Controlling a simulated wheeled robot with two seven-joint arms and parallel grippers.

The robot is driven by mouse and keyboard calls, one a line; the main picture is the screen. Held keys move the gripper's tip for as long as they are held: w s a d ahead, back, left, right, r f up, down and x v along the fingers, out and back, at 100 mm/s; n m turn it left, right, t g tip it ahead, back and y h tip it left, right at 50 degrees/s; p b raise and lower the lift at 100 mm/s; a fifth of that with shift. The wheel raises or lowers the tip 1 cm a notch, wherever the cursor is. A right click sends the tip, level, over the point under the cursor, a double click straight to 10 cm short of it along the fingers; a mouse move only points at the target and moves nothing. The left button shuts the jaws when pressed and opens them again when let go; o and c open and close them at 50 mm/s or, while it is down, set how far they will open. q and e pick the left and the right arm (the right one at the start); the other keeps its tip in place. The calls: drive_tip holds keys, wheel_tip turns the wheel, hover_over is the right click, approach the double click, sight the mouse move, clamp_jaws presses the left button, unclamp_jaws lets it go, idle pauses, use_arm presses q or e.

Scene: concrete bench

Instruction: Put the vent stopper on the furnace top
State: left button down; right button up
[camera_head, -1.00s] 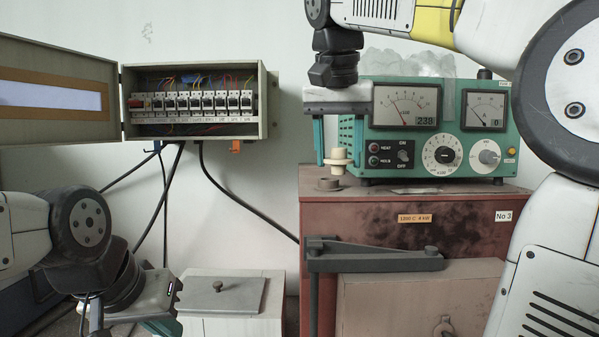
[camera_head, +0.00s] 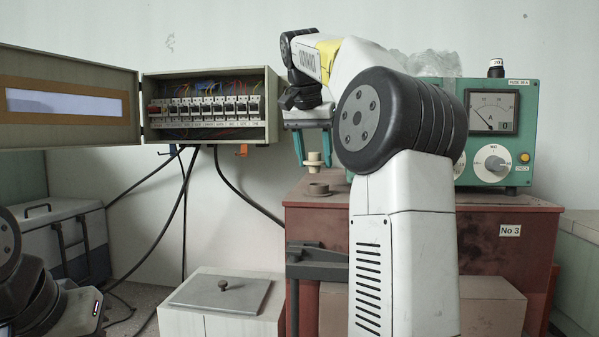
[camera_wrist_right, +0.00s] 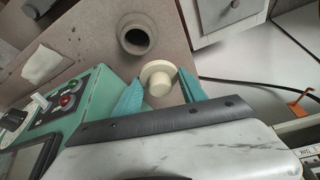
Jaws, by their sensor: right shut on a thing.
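The cream vent stopper (camera_head: 314,161) is held between the teal fingers of my right gripper (camera_head: 313,152), which is shut on it. It hangs above the furnace top (camera_head: 450,197), close over the round vent collar (camera_head: 318,190), with a gap between them in the head view. In the right wrist view the stopper (camera_wrist_right: 158,78) shows between the fingertips (camera_wrist_right: 160,90), and the open collar (camera_wrist_right: 137,38) lies just beyond it. My left arm shows at the lower left of the head view; its fingers are out of frame.
The green meter box (camera_head: 500,130) stands on the furnace, partly behind my right arm. An open fuse box (camera_head: 207,133) hangs on the wall at left. A pale cabinet with a knobbed lid (camera_head: 220,293) stands left of the furnace.

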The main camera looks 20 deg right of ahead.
drive_tip(key=w+d, duration=0.1)
drive_tip(key=w, duration=0.1)
drive_tip(key=w+d, duration=0.3)
drive_tip(key=shift+w+f, duration=0.35)
drive_tip(key=shift+f, duration=1.75)
drive_tip(key=shift+f, duration=0.15)
drive_tip(key=o, duration=1.4)
drive_tip(key=shift+c, duration=0.2)
drive_tip(key=v, duration=0.7)
drive_tip(key=shift+r, duration=0.4)
drive_tip(key=shift+s, duration=0.1)
